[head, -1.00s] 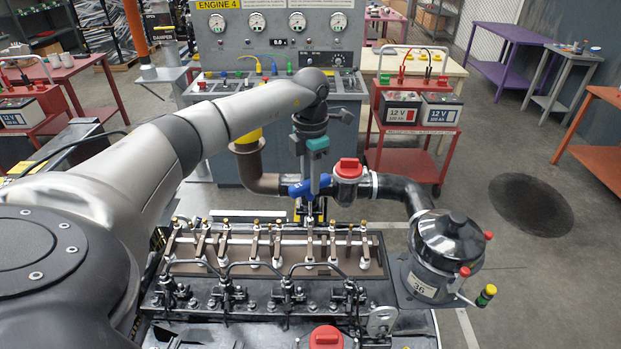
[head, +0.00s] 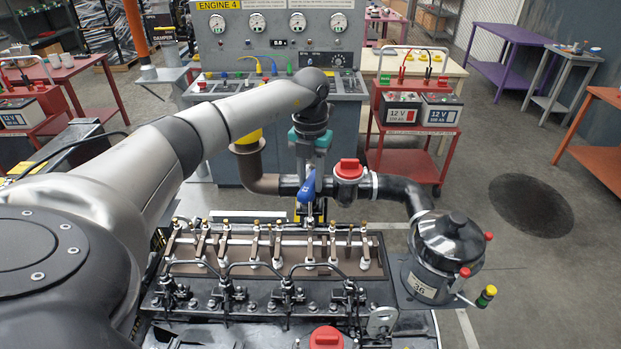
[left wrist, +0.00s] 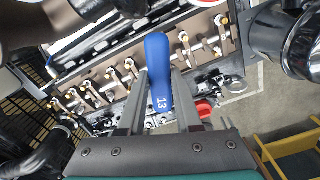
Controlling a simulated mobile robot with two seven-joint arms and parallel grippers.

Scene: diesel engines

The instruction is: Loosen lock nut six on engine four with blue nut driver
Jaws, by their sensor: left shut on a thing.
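The blue nut driver (head: 308,187) is in my left gripper (head: 310,178), above the back edge of the rocker row in the head view. My left gripper is shut on its blue handle, which is marked 13 in the left wrist view (left wrist: 160,85). The driver's shaft points down toward the right part of the row; whether its tip sits on a nut is hidden. Engine four (head: 210,309) has a row of rocker arms with brass-topped adjusters (head: 256,250). The lock nuts are too small to tell apart here. My right gripper is not in view.
A dark pipe with a red-capped valve (head: 348,171) runs just right of the gripper to a black canister (head: 449,245). The grey console (head: 270,48) labelled ENGINE 4 stands behind. A red battery cart (head: 417,130) is behind to the right.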

